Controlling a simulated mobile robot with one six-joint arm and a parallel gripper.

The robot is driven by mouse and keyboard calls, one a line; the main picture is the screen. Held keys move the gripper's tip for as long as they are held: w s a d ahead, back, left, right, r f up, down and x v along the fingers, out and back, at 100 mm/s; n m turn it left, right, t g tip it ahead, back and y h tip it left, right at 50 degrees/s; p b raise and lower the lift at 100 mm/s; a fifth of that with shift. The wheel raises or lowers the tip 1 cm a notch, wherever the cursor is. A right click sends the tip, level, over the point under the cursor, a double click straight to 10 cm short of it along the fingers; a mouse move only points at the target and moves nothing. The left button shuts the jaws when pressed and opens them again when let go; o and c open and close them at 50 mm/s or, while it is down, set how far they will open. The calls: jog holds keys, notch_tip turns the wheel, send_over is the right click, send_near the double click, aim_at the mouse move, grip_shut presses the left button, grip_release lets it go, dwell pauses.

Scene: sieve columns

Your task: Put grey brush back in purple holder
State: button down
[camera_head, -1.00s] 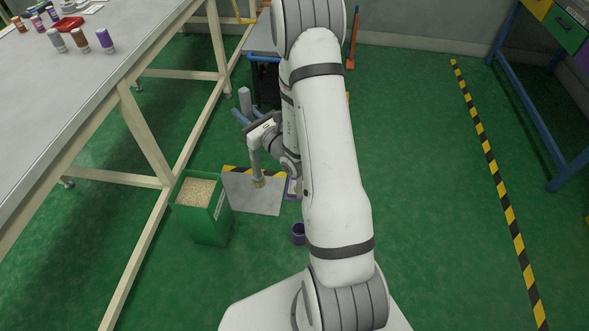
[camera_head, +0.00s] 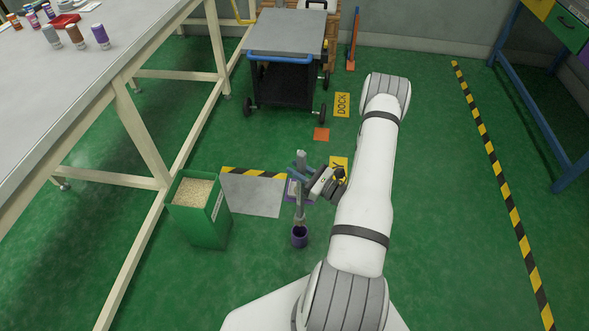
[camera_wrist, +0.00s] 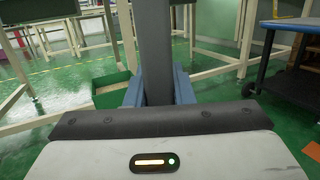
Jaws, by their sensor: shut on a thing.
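The purple holder (camera_head: 299,238) is a small round cup standing on the green floor in front of my base. My gripper (camera_head: 299,172) is shut on the upright grey brush (camera_head: 300,207). In the head view the brush's lower end overlaps the holder's mouth; I cannot tell whether it is inside or just above. In the wrist view the grey handle (camera_wrist: 154,50) rises upright between my blue fingers. The brush's lower end is hidden in the wrist view.
A green bin (camera_head: 205,225) of pale granules stands left of the holder. A grey floor plate (camera_head: 255,196) with a striped edge lies behind. A cart (camera_head: 287,45) stands further back, and a long table (camera_head: 75,80) is at left.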

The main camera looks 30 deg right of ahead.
aim_at(297, 189)
jog(key=shift+f+b, duration=6)
jog(key=shift+f, duration=2.65)
jog(key=shift+f+b, duration=0.45)
jog(key=shift+f, duration=0.15)
jog(key=c, duration=1.2)
grip_release()
jog(key=shift+o, duration=0.2)
jog(key=shift+r, duration=0.1)
jog(key=shift+r+p, duration=2.9)
jog(key=shift+r, duration=1)
jog(key=shift+r, duration=0.1)
